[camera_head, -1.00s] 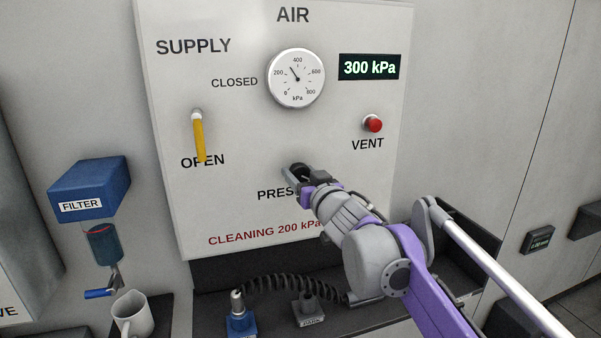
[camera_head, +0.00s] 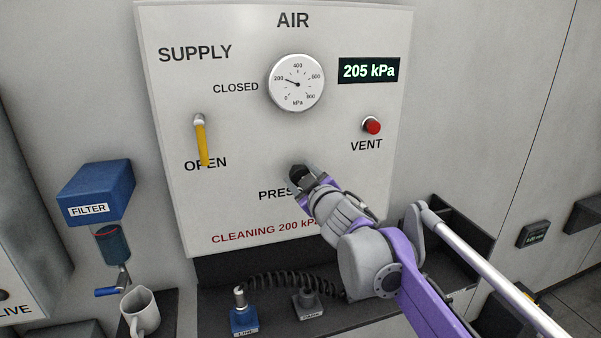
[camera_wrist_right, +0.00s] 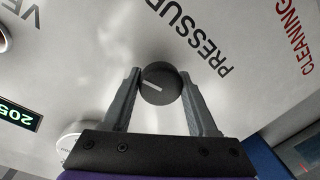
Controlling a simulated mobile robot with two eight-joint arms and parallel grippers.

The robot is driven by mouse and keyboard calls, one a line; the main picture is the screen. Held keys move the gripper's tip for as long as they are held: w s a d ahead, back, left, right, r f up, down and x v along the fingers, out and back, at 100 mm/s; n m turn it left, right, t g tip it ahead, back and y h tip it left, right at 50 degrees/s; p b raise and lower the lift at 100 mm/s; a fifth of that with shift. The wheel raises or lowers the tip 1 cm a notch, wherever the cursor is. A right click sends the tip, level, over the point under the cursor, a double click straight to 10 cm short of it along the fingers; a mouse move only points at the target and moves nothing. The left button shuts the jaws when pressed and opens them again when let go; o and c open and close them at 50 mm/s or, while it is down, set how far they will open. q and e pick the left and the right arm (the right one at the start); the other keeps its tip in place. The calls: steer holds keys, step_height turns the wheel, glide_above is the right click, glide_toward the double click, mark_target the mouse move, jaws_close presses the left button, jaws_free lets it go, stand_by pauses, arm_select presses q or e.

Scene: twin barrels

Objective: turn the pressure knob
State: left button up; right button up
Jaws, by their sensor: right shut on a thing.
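The pressure knob (camera_wrist_right: 161,86), round and black with a white pointer line, shows in the right wrist view between the two fingers. My right gripper (camera_head: 298,178) is shut on it at the panel; it also shows in the right wrist view (camera_wrist_right: 160,98). In the head view my gripper hides most of the knob and part of the PRESSURE label. The green digital display (camera_head: 369,71) reads 205 kPa. The round gauge (camera_head: 297,83) has its needle near 200. The panel (camera_head: 240,130) carries red text, "CLEANING 200 kPa", partly covered by my arm. My left gripper is not in view.
A yellow supply lever (camera_head: 201,143) points down to OPEN. A red vent button (camera_head: 372,125) sits right of the knob. A blue filter (camera_head: 97,190), a white mug (camera_head: 141,311) and a coiled black hose (camera_head: 280,281) are below and left.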

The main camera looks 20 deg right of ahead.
stand_by(0.3)
steer(key=o, duration=1.4)
steer(key=shift+c, duration=0.2)
steer(key=shift+s, duration=0.1)
steer(key=s+d+b, duration=0.1)
steer(key=s, duration=0.9)
steer(key=shift+s+r, duration=0.3)
steer(key=shift+s, duration=0.05)
